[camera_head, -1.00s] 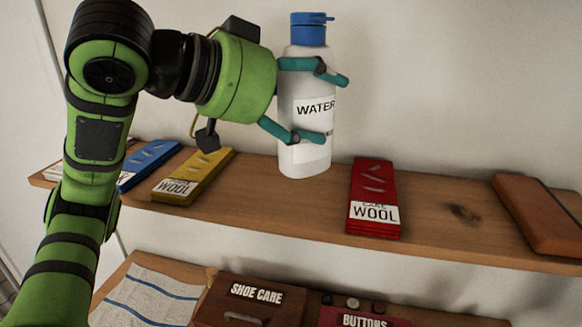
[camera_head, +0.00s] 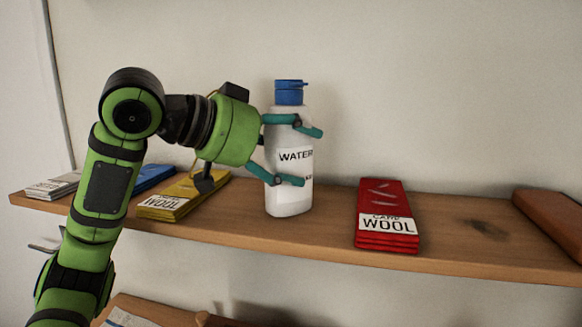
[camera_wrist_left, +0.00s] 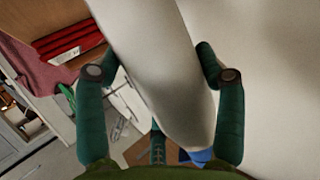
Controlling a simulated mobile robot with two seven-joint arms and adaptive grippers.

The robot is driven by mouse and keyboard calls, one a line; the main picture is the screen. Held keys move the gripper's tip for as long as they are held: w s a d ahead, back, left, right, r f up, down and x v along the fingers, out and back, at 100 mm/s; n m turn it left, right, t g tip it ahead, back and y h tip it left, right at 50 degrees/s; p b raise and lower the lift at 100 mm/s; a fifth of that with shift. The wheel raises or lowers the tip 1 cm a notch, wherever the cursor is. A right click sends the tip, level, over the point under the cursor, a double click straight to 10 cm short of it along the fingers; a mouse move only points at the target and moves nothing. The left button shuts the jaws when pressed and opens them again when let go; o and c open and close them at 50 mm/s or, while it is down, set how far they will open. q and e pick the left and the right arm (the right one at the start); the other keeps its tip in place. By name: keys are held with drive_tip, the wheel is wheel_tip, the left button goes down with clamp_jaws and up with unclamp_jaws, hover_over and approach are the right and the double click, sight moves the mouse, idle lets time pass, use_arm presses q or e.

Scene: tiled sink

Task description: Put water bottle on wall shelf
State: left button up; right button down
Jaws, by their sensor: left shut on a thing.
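The white water bottle (camera_head: 290,200) with a blue cap stands upright at the wall shelf (camera_head: 330,238) in the head view. My left gripper (camera_head: 302,157) is shut around its middle from the left. The bottle's base overlaps the shelf top; I cannot tell whether it touches the wood or hangs just above it. In the left wrist view the bottle (camera_wrist_left: 165,65) fills the space between the two teal fingers (camera_wrist_left: 160,85), with its blue cap toward the bottom. My right gripper is not in view.
Yellow wool packs (camera_head: 185,195), a blue pack (camera_head: 152,177) and pale packs (camera_head: 55,186) lie left on the shelf. Red wool packs (camera_head: 385,215) lie right of the bottle. A brown item (camera_head: 555,222) lies at the far right. Shelf between bottle and red packs is bare.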

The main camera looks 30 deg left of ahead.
use_arm(q)
drive_tip(key=shift+s+r, duration=0.1)
drive_tip(key=shift+r, duration=0.15)
drive_tip(key=shift+f, duration=0.2)
drive_tip(key=o, duration=1.7)
drive_tip(key=shift+f, duration=0.1)
drive_tip(key=b+v, duration=0.1)
drive_tip(key=v, duration=1.1)
drive_tip(key=shift+r, duration=0.25)
